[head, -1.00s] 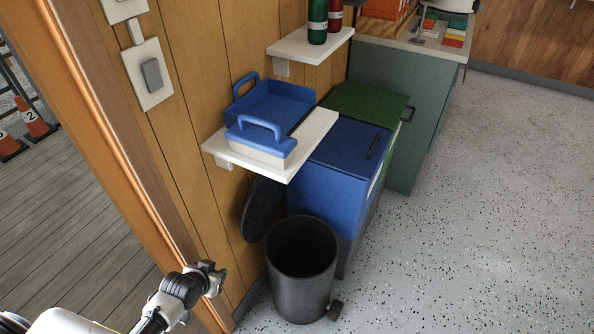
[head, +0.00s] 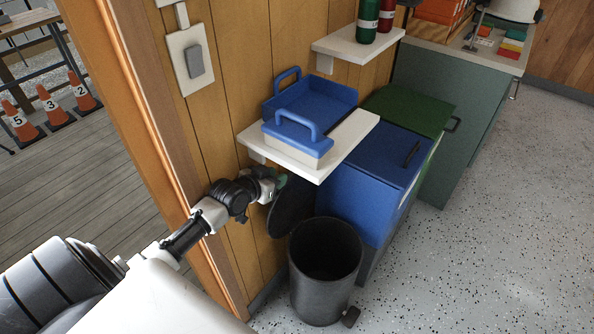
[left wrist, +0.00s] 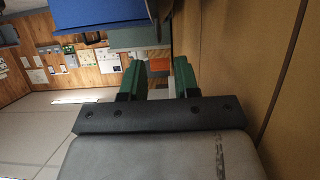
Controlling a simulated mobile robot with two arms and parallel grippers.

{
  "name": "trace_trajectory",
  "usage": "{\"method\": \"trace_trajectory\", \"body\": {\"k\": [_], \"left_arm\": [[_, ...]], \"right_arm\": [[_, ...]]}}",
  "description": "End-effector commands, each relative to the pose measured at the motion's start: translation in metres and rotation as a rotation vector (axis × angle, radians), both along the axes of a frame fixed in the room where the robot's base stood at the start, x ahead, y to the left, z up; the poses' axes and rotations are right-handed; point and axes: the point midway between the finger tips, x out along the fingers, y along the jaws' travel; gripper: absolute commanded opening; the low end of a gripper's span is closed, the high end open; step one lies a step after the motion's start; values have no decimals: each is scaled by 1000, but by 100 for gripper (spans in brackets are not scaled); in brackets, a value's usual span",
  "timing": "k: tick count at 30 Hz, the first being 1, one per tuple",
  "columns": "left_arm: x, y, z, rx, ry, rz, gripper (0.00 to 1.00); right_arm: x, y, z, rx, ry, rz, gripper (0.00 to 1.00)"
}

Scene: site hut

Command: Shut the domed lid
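The black bin (head: 325,275) stands on the floor beside the wood-panelled wall, its round mouth uncovered. Its dark lid (head: 293,208) is swung up at the back and stands near upright, close to the wall. My left gripper (head: 279,186) is at the lid's upper left edge, just under the white shelf; I cannot tell if it touches the lid. In the left wrist view its two green fingers (left wrist: 159,80) are apart with nothing between them. The lid is not clearly seen in that view. My right gripper is not in view.
A white shelf (head: 352,140) with a blue tray (head: 335,98) and a blue-handled caddy (head: 297,143) overhangs the lid area. A blue bin (head: 357,200) and a green-lidded bin (head: 415,107) stand to the right. A pedal (head: 351,317) sits at the bin's foot. The speckled floor at right is clear.

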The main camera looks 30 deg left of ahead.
Motion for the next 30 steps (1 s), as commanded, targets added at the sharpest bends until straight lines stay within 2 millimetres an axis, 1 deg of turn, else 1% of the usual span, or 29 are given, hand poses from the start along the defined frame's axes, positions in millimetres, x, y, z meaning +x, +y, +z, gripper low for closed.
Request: {"method": "trace_trajectory", "body": {"k": [1,6,9,12,18,25,30], "left_arm": [[10,-1,-4,-3,-3,2,31],[41,-4,-18,-2,-2,1,31],[56,-5,-24,-1,-2,0,31],[66,-5,-29,-2,0,1,31],[75,-6,-32,0,1,0,31],[76,-6,-32,0,1,0,31],[75,-6,-32,0,1,0,5]], "right_arm": [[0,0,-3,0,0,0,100],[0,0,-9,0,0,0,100],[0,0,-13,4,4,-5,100],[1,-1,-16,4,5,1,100],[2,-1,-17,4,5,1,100],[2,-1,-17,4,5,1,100],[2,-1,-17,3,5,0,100]]}}
